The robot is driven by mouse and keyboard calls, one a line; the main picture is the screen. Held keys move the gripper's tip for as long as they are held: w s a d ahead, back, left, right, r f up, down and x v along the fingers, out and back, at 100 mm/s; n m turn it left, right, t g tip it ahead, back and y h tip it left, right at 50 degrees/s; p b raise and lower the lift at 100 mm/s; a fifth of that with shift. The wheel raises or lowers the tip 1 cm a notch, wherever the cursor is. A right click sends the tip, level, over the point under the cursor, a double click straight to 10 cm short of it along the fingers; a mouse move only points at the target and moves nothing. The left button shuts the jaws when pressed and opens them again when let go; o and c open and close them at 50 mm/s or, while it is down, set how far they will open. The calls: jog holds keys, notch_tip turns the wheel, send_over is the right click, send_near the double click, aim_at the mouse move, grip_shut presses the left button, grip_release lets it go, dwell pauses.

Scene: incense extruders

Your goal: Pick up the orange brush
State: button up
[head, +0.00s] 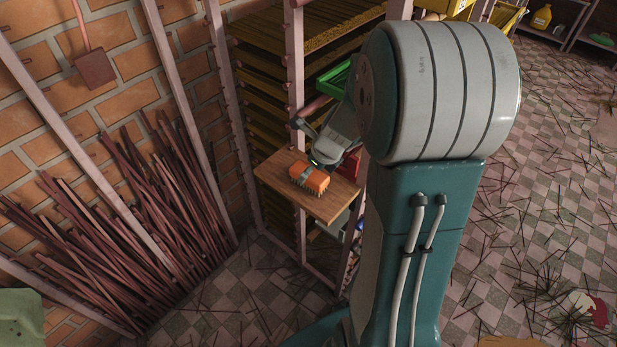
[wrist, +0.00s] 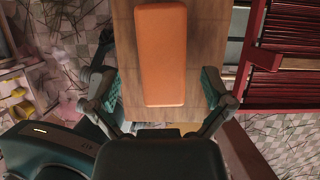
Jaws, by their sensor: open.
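The orange brush (head: 309,178) lies on a small wooden board (head: 331,208), with bristles showing along its lower edge in the head view. In the wrist view the orange brush (wrist: 161,55) shows as a plain orange block, lengthwise between the two fingers. My gripper (wrist: 158,92) is open, with one finger on each side of the brush's near end and a gap on both sides. In the head view my gripper (head: 318,146) is just behind the brush, partly hidden by my arm. I cannot tell its exact height above the board.
A rack with dark yellow shelves (head: 275,75) stands behind the board, with pink posts close by. A green tray (head: 333,80) is near my gripper. Bundles of brown sticks (head: 120,215) lean on the brick wall at left. The checkered floor (head: 535,170) at right has scattered sticks.

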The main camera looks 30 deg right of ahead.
jog(key=shift+d+x, duration=0.2)
jog(key=shift+x, duration=1.2)
jog(key=shift+w, duration=0.1)
jog(key=shift+a+f, duration=0.1)
jog(key=shift+f, duration=0.15)
jog(key=c, duration=1.2)
